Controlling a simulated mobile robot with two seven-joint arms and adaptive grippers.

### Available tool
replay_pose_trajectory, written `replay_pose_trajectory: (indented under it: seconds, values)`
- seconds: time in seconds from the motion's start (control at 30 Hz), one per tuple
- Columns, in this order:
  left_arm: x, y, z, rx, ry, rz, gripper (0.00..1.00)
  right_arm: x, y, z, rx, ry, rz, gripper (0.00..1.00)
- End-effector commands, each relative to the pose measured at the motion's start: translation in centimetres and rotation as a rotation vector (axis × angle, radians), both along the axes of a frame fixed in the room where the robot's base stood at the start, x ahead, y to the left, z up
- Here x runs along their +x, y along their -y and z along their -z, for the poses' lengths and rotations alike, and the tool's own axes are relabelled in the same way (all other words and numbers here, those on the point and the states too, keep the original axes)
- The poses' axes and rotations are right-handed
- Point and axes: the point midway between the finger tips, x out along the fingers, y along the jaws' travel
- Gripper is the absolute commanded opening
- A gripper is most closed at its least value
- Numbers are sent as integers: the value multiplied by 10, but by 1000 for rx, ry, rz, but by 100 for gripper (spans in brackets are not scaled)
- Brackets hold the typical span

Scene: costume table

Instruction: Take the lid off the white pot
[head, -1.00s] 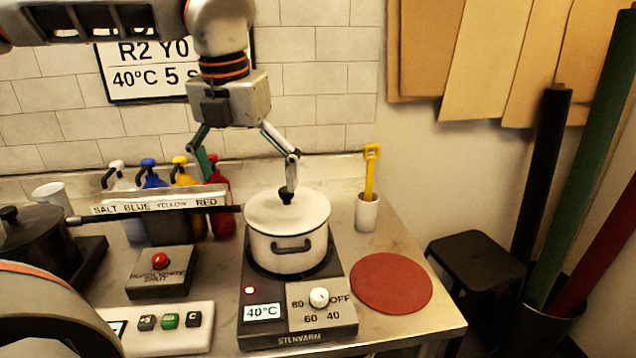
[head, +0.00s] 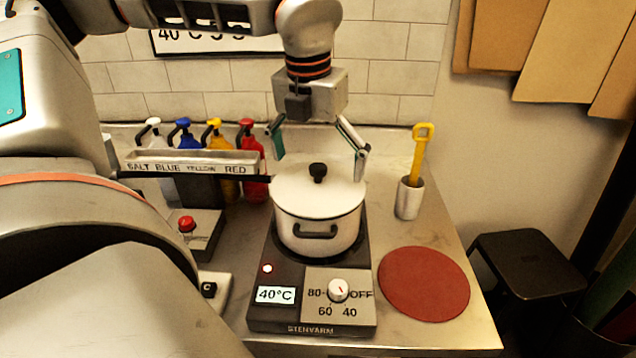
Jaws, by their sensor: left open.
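The white pot (head: 318,228) stands on the dark hotplate (head: 313,320). Its white lid (head: 300,192) is on the pot, with a black knob (head: 318,171) in the middle. My left gripper (head: 319,168) comes down from above, open, with its fingers spread to either side over the lid. The knob shows between the fingers, and nothing is held. I cannot tell the exact height of the fingertips over the lid. My right gripper is not in view.
A red round mat (head: 424,284) lies clear at the right. A white cup (head: 409,197) with a yellow tool (head: 420,155) stands behind it. Several pump bottles and a labelled tray (head: 190,162) are left of the pot. A black stool (head: 527,262) stands beyond the table.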

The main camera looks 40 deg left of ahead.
Motion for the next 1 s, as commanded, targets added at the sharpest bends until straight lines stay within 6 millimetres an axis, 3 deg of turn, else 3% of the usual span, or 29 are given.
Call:
replay_pose_trajectory:
  seconds: [0.13,0.4,0.8,1.0]
  values:
    - [2,0,13,-1,0,-1,100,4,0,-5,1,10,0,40]
    - [2,-1,15,0,1,-1,100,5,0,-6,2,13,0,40]
    - [2,-1,17,-1,-3,-1,0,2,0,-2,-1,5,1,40]
    - [1,-1,18,0,-6,-1,0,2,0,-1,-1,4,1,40]
